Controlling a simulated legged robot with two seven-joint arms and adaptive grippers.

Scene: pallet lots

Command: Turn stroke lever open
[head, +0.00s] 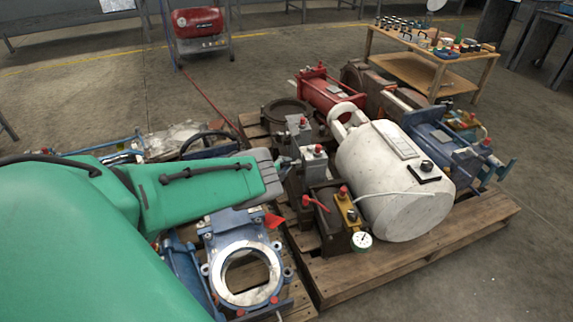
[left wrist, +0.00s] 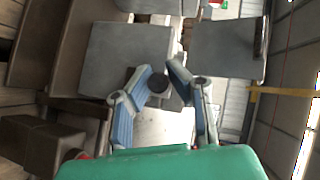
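My left gripper (head: 287,162) reaches in at the end of the green arm, beside the grey blocks with red knobs. In the left wrist view its two blue-grey fingers (left wrist: 161,78) slant toward each other, with a small gap at the tips. A dark round knob (left wrist: 157,87) shows in that gap. I cannot tell whether the fingers touch it, or whether it is the end of the stroke lever. A short red lever (head: 316,203) sits on a dark block in front of the white cylinder. My right gripper is not in view.
The white cylinder (head: 385,185) lies on the wooden pallet (head: 400,265), with a pressure gauge (head: 362,240) at its front. Open floor lies at right.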

